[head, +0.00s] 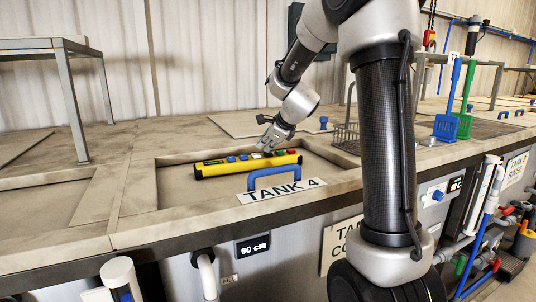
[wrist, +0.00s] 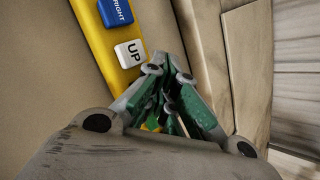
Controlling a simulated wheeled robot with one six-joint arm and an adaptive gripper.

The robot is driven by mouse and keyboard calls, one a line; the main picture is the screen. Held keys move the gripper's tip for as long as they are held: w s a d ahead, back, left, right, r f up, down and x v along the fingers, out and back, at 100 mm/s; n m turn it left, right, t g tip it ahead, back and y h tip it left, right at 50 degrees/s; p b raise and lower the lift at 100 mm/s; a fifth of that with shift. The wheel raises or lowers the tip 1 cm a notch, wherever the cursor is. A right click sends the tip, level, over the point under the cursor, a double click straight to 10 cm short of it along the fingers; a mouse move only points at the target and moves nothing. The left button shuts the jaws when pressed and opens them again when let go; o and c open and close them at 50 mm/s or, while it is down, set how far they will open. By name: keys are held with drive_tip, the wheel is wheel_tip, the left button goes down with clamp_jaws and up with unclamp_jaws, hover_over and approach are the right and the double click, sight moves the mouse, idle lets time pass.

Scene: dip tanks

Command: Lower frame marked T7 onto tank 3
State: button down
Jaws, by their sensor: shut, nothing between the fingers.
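A yellow push-button pendant (head: 215,169) lies on the lid area behind the sign reading TANK 4. In the wrist view, the pendant (wrist: 101,47) shows a blue button reading RIGHT (wrist: 115,11) and a white button reading UP (wrist: 131,53). My gripper (head: 267,149) is shut and empty at the pendant's buttons, just past UP. In the wrist view, my gripper's closed green-padded fingers (wrist: 165,107) hide what lies beneath, so I cannot tell whether they touch a button. I cannot make out a T7 mark or a tank 3 sign.
A blue handle (head: 275,174) stands in front of the pendant. A wire basket (head: 345,135) and blue and green racks (head: 446,127) stand to the right. A red hoist hook block (head: 429,40) hangs at the back. A metal stand (head: 68,95) is at the left.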

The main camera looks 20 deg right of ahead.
sight(266, 153)
drive_tip(key=shift+r, duration=0.75)
drive_tip(key=shift+r, duration=2.5)
